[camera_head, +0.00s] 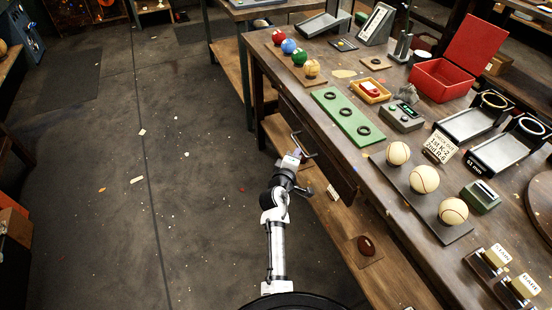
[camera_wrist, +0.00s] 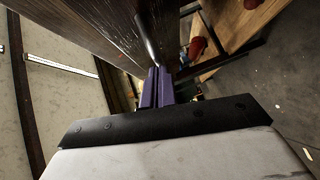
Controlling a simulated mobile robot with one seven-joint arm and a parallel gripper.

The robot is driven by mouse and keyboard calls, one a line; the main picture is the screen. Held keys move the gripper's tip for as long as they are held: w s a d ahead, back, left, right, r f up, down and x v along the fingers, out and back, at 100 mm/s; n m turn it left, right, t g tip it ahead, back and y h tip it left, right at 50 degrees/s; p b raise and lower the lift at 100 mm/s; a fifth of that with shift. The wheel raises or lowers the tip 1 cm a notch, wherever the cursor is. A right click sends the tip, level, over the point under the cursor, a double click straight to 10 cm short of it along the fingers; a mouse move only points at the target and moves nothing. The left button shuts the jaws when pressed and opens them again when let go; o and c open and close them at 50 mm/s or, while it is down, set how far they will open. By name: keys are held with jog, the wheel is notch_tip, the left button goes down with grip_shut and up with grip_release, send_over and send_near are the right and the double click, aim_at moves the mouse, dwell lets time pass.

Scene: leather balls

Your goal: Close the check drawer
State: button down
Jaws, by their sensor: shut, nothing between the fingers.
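The drawer (camera_head: 335,172) has a dark wood front and sits under the left edge of the workbench in the head view. How far it stands out is hard to tell. Its metal bar handle (camera_head: 303,142) sticks out toward the left. My gripper (camera_head: 296,154) is at the drawer front, close beside the handle. In the wrist view the purple fingers of my gripper (camera_wrist: 153,88) are together with nothing between them. The handle (camera_wrist: 148,40) rises just beyond their tips, and the dark wood drawer front (camera_wrist: 92,35) is beside it. I cannot tell whether fingers and handle touch.
The workbench (camera_head: 330,75) holds several balls, a green ring board (camera_head: 347,116) and an open red box (camera_head: 442,80). A lower wooden shelf (camera_head: 335,215) runs below the drawer, with a dark red ball (camera_head: 365,245) on it. The floor (camera_head: 190,190) to the left is mostly clear.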

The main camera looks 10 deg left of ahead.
aim_at(312, 147)
jog(key=w+d, duration=0.1)
jog(key=d, duration=0.1)
jog(key=w+d+p, duration=0.1)
jog(key=d, duration=0.1)
jog(key=shift+w, duration=0.4)
jog(key=shift+d+r, duration=0.1)
jog(key=shift+d, duration=0.1)
